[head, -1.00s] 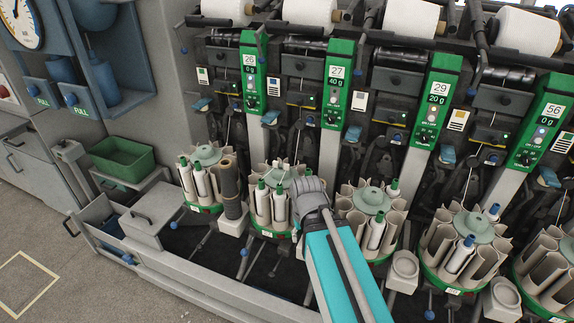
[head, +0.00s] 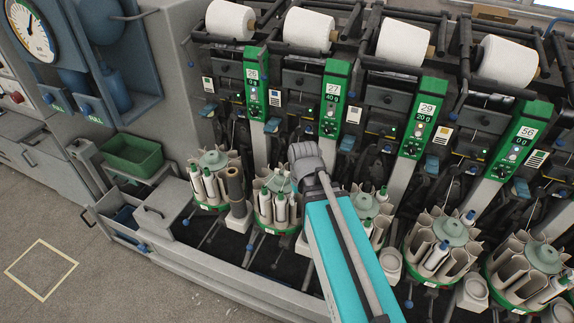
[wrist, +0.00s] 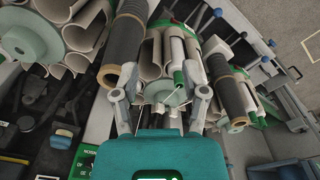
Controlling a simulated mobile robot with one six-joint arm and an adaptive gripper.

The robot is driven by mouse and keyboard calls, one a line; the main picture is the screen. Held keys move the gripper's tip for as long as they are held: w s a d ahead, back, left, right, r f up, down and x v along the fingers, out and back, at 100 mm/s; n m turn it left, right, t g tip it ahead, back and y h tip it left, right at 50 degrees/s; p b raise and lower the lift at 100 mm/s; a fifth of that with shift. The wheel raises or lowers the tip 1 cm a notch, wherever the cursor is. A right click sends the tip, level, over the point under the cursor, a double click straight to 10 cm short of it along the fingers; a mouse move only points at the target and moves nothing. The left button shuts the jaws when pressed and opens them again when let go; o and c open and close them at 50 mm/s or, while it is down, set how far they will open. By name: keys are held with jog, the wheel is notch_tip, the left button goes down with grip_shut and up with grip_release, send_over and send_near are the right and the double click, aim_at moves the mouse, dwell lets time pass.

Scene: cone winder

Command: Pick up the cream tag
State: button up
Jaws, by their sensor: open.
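Small pale label cards sit on the winder front in the head view. I cannot tell which, if any, is the cream tag. I make out no clear tag in the wrist view. My gripper (wrist: 160,95) is open in the wrist view, its two grey fingers apart. It faces a magazine of cream tubes (wrist: 150,55), with a white and green bobbin (wrist: 177,55) behind the gap. In the head view my arm hides the fingers.
Several round bobbin magazines (head: 443,228) line the machine's front. A dark wrapped tube (head: 235,185) stands left of my arm; dark tubes (wrist: 125,45) flank my fingers. A green bin (head: 135,152) is at left. Open floor (head: 110,285) lies front left.

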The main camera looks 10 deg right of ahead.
jog(key=w+r+n+p, duration=0.2)
jog(key=w+n, duration=0.3)
jog(key=w, duration=0.5)
jog(key=w+r+n+p, duration=0.1)
jog(key=w+r+n, duration=0.2)
jog(key=w, duration=0.8)
jog(key=n, duration=0.2)
jog(key=shift+n+g+p, duration=0.3)
jog(key=shift+n+p, duration=0.1)
jog(key=shift+f, duration=0.2)
jog(key=b, duration=0.9)
send_over(288, 172)
notch_tip(288, 172, down, 8)
jog(key=shift+w+a+f, duration=0.1)
jog(key=shift+w+f, duration=0.05)
jog(key=shift+f, duration=0.1)
jog(key=shift+f+b, duration=2.45)
jog(key=shift+f, duration=0.05)
